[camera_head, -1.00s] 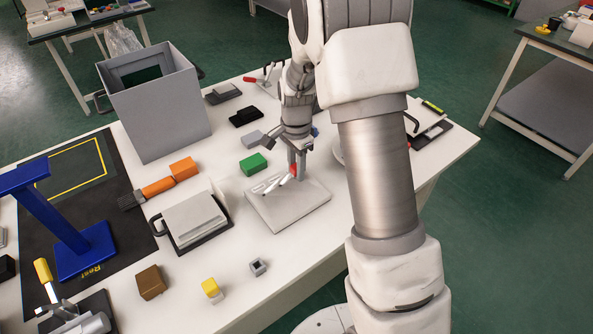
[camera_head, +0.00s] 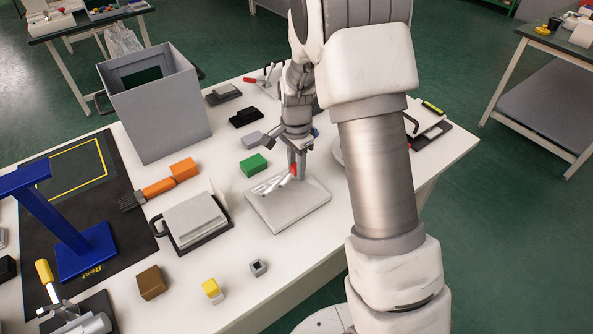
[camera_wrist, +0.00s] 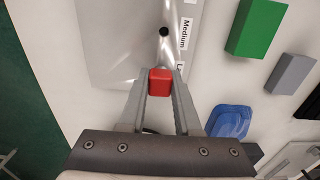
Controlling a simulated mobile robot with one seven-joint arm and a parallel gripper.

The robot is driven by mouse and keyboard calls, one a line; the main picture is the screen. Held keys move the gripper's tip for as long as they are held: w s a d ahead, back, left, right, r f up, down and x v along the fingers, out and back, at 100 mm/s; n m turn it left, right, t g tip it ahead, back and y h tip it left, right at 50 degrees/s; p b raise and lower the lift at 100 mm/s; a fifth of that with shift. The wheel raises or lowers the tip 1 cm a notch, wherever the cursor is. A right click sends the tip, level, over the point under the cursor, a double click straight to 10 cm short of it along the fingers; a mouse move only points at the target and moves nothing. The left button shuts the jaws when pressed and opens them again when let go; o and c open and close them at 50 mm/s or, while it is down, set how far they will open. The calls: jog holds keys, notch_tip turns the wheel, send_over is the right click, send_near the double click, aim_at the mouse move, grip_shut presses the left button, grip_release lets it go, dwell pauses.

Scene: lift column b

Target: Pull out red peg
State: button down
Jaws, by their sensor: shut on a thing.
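The red peg (camera_wrist: 160,82) is between my fingertips in the wrist view. It also shows as a small red spot at the fingertips in the head view (camera_head: 293,170). My gripper (camera_head: 296,168) is shut on it, over the far part of a light grey board (camera_head: 300,210). In the wrist view, the board (camera_wrist: 110,50) has a dark round hole (camera_wrist: 163,31) beyond the peg and a "Medium" label. The peg's lower end is hidden, so I cannot tell whether it is still in the board.
A green block (camera_head: 253,164) lies left of my gripper, with a grey block (camera_head: 252,139) behind it. A blue object (camera_wrist: 229,121) is close by in the wrist view. A tall grey box (camera_head: 165,120) stands at the left rear. The table's front right is clear.

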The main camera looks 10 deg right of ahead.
jog(key=shift+r+p, duration=0.35)
jog(key=shift+r, duration=0.2)
jog(key=shift+r+p, duration=2.1)
jog(key=shift+r, duration=0.6)
